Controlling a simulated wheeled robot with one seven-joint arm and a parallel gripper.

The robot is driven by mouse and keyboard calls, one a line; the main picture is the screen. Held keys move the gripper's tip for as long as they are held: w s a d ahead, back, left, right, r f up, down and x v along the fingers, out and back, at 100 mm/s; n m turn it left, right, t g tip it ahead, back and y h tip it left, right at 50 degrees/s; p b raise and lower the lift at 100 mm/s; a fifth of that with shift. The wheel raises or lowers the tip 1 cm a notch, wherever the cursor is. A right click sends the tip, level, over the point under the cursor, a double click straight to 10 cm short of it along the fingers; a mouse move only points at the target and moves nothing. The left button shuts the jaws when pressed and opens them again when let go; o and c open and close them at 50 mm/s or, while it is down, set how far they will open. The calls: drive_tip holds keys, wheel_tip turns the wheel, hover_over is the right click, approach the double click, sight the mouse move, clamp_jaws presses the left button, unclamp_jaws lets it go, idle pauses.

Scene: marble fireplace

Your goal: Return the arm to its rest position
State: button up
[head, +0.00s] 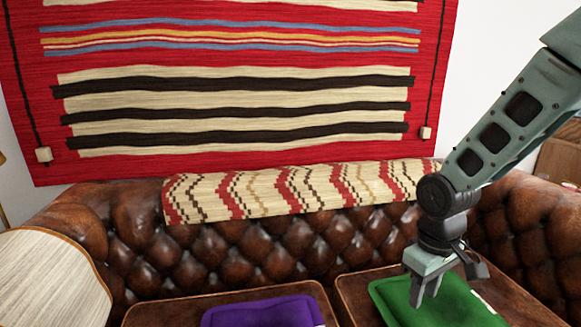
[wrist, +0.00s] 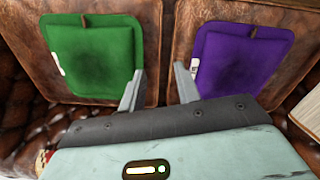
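My gripper (head: 424,290) hangs from my arm at the right of the head view, pointing down in front of the sofa seat. In the head view it overlaps the left part of a green cloth item (head: 455,302). In the wrist view my gripper (wrist: 158,84) has its two fingers well apart, with nothing between them. The wrist view shows the green item (wrist: 92,60) beyond the left finger and a purple cloth item (wrist: 240,60) beyond the right finger. Its exact height above the seat is unclear.
The brown tufted leather sofa (head: 260,245) fills the lower view. The purple item (head: 265,312) lies on its left seat cushion. A patterned woven roll (head: 290,192) lies along the backrest. A red striped rug (head: 240,125) hangs behind.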

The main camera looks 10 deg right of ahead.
drive_tip(key=s+a+r+n, duration=0.2)
drive_tip(key=s+a+r, duration=0.1)
drive_tip(key=s+a, duration=0.55)
drive_tip(key=s+a+r+n, duration=0.2)
drive_tip(key=s+a+r, duration=0.2)
drive_tip(key=s+a, duration=0.45)
wheel_tip(320, 180, up, 13)
drive_tip(key=p, duration=1.3)
drive_tip(key=shift+s+d+y+p, duration=0.15)
drive_tip(key=shift+s+y+p, duration=0.15)
drive_tip(key=shift+y, duration=0.1)
